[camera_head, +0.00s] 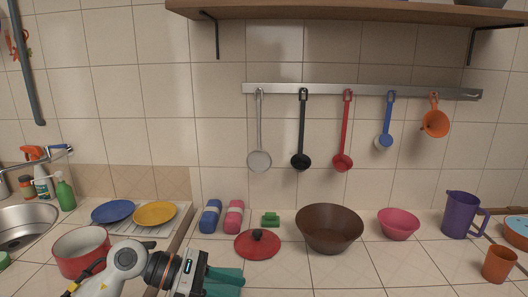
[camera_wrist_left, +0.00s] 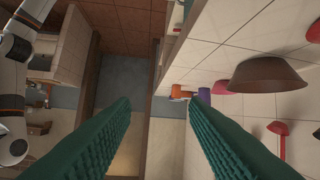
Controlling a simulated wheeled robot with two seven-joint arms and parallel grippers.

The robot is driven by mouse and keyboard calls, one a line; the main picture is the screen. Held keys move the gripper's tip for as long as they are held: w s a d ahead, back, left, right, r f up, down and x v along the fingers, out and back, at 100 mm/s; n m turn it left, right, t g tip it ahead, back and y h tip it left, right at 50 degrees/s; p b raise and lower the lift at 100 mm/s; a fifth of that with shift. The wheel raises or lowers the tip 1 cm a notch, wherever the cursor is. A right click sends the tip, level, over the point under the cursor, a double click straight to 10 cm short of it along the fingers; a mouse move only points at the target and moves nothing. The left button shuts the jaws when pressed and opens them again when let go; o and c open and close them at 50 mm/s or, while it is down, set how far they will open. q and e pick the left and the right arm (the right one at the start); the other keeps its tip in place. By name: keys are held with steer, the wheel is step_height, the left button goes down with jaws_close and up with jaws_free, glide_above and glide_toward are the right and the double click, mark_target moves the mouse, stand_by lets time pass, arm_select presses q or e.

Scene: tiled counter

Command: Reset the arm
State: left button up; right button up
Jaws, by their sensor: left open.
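My left arm comes in from the bottom left in the head view. My left gripper (camera_head: 238,279), with teal fingers, points right, low over the front of the counter and below the red lid (camera_head: 257,243) in the picture. In the left wrist view the two ribbed fingers of this gripper (camera_wrist_left: 158,108) stand wide apart with nothing between them. My right gripper shows in neither view.
A red pot (camera_head: 81,250) stands beside my left arm. A brown bowl (camera_head: 329,228), pink bowl (camera_head: 398,224), purple pitcher (camera_head: 460,214) and orange cup (camera_head: 499,263) stand to the right. Utensils hang from a wall rail (camera_head: 360,91). The front middle counter is clear.

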arm_select(q)
step_height(320, 180, up, 7)
steer(key=d+n+t+h, duration=0.2)
steer(key=n+t+h, duration=0.45)
steer(key=n, duration=0.25)
steer(key=w+a+n+t+y, duration=0.1)
steer(key=a+n+t+y, duration=0.25)
steer(key=n+t, duration=0.75)
steer(key=s+a+f+n+g+y, duration=0.2)
steer(key=a+f+n+y, duration=1.25)
steer(key=n, duration=0.85)
steer(key=s+d+f+n+g+y, duration=0.1)
steer(key=s+f+n+g, duration=0.3)
steer(key=s+f+g, duration=0.5)
steer(key=s+d+f+n+g+y, duration=0.1)
steer(key=s+f+n+g, duration=0.45)
steer(key=s, duration=0.85)
step_height(320, 180, down, 28)
steer(key=m, duration=0.2)
steer(key=s+a+f, duration=0.3)
steer(key=s+f, duration=1.2)
steer(key=s, duration=0.1)
steer(key=shift+s+f+g, duration=0.35)
steer(key=shift+s+g, duration=0.05)
